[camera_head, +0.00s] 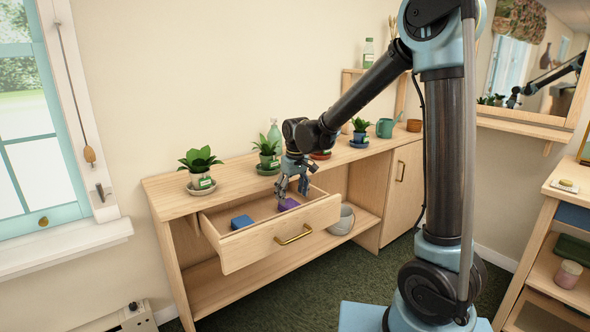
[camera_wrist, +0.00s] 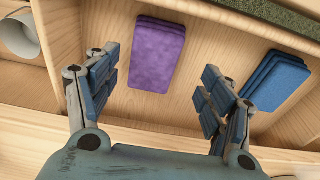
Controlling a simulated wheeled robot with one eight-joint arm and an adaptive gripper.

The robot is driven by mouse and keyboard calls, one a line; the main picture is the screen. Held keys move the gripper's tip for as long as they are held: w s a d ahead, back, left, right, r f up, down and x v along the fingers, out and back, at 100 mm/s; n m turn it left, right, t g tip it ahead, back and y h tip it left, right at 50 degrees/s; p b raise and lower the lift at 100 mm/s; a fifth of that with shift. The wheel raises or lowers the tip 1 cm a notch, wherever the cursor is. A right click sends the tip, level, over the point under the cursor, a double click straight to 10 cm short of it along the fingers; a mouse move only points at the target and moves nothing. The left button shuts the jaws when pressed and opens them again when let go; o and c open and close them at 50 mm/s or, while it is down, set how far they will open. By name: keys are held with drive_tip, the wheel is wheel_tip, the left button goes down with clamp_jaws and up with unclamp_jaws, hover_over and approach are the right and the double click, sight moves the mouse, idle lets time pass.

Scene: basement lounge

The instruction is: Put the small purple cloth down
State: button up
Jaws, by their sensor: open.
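The small purple cloth (camera_wrist: 157,55) lies folded flat on the bottom of the open drawer (camera_head: 262,252). In the head view the cloth (camera_head: 288,204) shows just below my gripper (camera_head: 292,192). In the wrist view my gripper (camera_wrist: 157,88) is open, its two fingers spread wide on either side of the cloth's near end. No cloth is held between the fingers. A folded blue cloth (camera_wrist: 276,80) lies apart from the purple one in the same drawer, and it also shows in the head view (camera_head: 241,221).
Potted plants (camera_head: 200,167), a teal mug (camera_head: 385,128) and a spray bottle stand on the wooden counter (camera_head: 160,193) above the drawer. A grey-white pot (camera_head: 343,220) sits on the lower shelf. The drawer has free floor between the two cloths.

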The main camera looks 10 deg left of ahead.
wheel_tip(320, 180, up, 11)
drive_tip(key=d, duration=0.1)
drive_tip(key=shift+s+r, duration=0.15)
drive_tip(key=shift+s, duration=0.3)
drive_tip(key=s+d+m, duration=0.2)
drive_tip(key=s+d, duration=0.1)
drive_tip(key=d, duration=0.9)
drive_tip(key=s+d+m, duration=0.2)
drive_tip(key=s+d, duration=0.1)
drive_tip(key=d, duration=0.9)
drive_tip(key=s+d+f+m+t+h, duration=0.1)
drive_tip(key=s+d+f+m, duration=0.4)
drive_tip(key=s+d+f, duration=0.7)
drive_tip(key=s+d, duration=0.3)
drive_tip(key=shift+s+d+f+m, duration=0.2)
drive_tip(key=shift+d+f+m, duration=0.1)
drive_tip(key=shift+m, duration=0.1)
